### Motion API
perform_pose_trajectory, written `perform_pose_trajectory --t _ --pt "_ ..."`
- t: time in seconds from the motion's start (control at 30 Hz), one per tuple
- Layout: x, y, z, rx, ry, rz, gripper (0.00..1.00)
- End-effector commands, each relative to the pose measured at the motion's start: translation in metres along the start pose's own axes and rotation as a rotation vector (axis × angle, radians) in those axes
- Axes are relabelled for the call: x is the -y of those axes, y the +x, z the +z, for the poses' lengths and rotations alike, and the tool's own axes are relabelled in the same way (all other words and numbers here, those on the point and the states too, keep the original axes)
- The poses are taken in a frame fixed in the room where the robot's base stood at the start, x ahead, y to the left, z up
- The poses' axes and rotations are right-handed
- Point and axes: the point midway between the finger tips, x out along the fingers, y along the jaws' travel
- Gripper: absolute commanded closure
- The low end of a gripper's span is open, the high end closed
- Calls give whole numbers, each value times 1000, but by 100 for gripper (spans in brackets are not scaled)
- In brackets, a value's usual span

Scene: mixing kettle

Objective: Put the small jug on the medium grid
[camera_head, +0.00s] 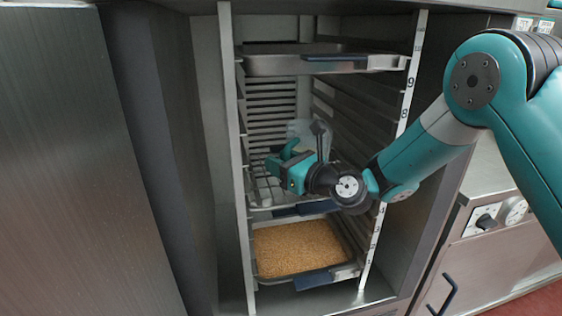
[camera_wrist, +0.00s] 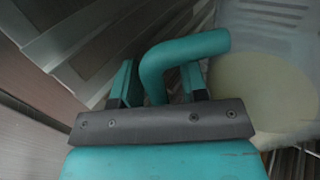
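The small jug (camera_head: 304,130) is clear with a teal handle. In the head view it is inside the rack, largely hidden behind my gripper (camera_head: 284,166). In the wrist view the jug (camera_wrist: 270,95) is at the right, with cream-coloured contents. Its teal handle (camera_wrist: 180,55) passes between my gripper's two fingers (camera_wrist: 160,82). The fingers stand apart around the handle; I cannot tell whether they press on it. A wire grid shelf (camera_head: 259,207) is at mid-height in the rack, below my gripper. I cannot tell whether the jug's base touches it.
A metal tray (camera_head: 280,66) sits high in the rack, above my gripper. A tray of golden grains (camera_head: 300,247) sits low, below the wire grid. Rack uprights (camera_head: 236,130) and side rails stand close on both sides. A counter unit with knobs (camera_head: 487,221) is at right.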

Motion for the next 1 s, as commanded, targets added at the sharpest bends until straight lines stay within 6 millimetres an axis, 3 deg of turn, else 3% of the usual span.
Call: perform_pose_trajectory --t 0.17,0.27,0.7,1.0 --pt "0 -1 4 0 0 -1 60" --pt "2 -14 0 -3 2 -3 60" --pt "1 -104 0 -2 2 -3 60" --pt "0 -120 3 0 -5 2 60"
